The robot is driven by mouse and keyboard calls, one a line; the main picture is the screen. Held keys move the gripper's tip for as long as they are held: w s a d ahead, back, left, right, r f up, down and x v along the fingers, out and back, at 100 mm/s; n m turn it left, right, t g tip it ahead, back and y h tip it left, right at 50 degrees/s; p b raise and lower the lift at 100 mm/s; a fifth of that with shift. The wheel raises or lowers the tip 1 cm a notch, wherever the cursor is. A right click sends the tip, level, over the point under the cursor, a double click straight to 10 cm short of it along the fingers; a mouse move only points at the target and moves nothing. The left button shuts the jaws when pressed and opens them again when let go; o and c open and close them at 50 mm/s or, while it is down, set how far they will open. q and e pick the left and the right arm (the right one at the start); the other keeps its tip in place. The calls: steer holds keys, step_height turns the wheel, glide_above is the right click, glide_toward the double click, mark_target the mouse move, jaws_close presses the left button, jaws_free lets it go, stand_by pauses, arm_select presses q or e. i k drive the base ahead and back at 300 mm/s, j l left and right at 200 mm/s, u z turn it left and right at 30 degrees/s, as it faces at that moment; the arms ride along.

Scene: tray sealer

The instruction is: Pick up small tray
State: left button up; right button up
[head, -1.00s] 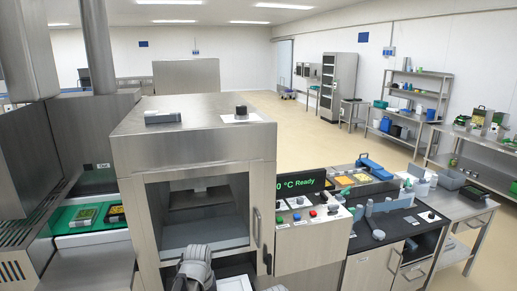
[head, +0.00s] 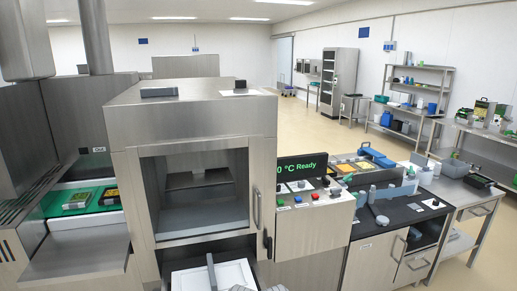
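No label marks which object is the small tray. A white tray-like piece (head: 235,272) lies low in front of the sealer at the bottom edge, partly cut off. Neither gripper shows clearly in the head view.
The steel sealer (head: 195,115) stands in the middle with its front chamber open. A control panel (head: 310,205) with a "Ready" display is to its right. A black-topped counter (head: 400,215) holds several small items. A steel ledge (head: 75,255) juts out at the left. Open floor lies behind.

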mark_target(79, 199)
steer(key=u, duration=1.3)
steer(key=i+j, duration=0.5)
steer(key=i+j+z, duration=0.15)
steer(key=i+j, duration=0.35)
steer(key=j, duration=0.1)
